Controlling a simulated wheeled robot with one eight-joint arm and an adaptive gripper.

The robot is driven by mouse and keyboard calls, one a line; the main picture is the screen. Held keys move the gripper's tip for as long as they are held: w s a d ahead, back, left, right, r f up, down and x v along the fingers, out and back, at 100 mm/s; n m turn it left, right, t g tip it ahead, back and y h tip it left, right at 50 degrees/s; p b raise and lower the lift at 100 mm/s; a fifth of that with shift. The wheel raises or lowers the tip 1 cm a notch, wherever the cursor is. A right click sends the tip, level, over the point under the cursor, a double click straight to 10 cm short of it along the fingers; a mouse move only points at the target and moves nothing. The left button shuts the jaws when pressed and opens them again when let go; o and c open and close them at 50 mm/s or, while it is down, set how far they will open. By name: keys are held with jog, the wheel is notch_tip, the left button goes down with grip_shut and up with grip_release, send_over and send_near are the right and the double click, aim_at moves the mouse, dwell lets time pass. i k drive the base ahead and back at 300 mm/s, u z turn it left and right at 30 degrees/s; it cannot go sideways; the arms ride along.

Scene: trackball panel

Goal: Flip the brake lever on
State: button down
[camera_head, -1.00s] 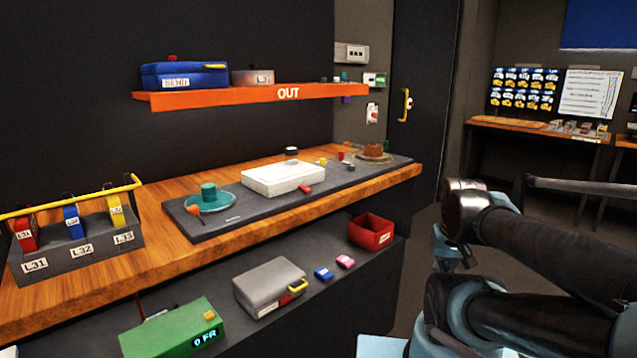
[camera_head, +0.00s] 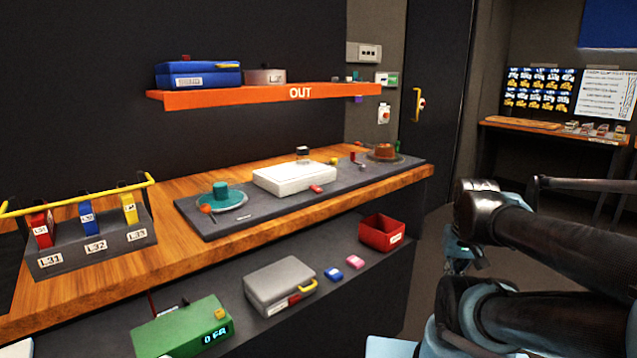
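No part is readably marked as the brake lever, so I cannot tell which one it is. On the dark panel (camera_head: 225,228) on the wooden bench, a small red upright piece (camera_head: 352,158) stands near the back right. At the left, a grey block (camera_head: 95,247) holds a red lever (camera_head: 41,232), a blue lever (camera_head: 87,219) and a yellow lever (camera_head: 129,209), labelled L31, L32 and L33. My folded arm is at the right, apart from the bench. The light-blue end of the arm (camera_head: 458,258) is small and partly hidden; I cannot make out its fingers.
A yellow bar (camera_head: 80,193) runs above the block. A white box (camera_head: 295,178) and a teal knob (camera_head: 221,193) sit on the panel. An orange OUT shelf (camera_head: 225,97) overhangs the back. A green box (camera_head: 180,330), grey case (camera_head: 278,283) and red bin (camera_head: 382,233) occupy the lower shelf.

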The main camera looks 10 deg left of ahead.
aim_at(206, 208)
jog(key=u, duration=2.1)
jog(key=k, duration=1.3)
jog(key=z, duration=0.45)
jog(key=i, duration=0.85)
jog(key=u, duration=0.15)
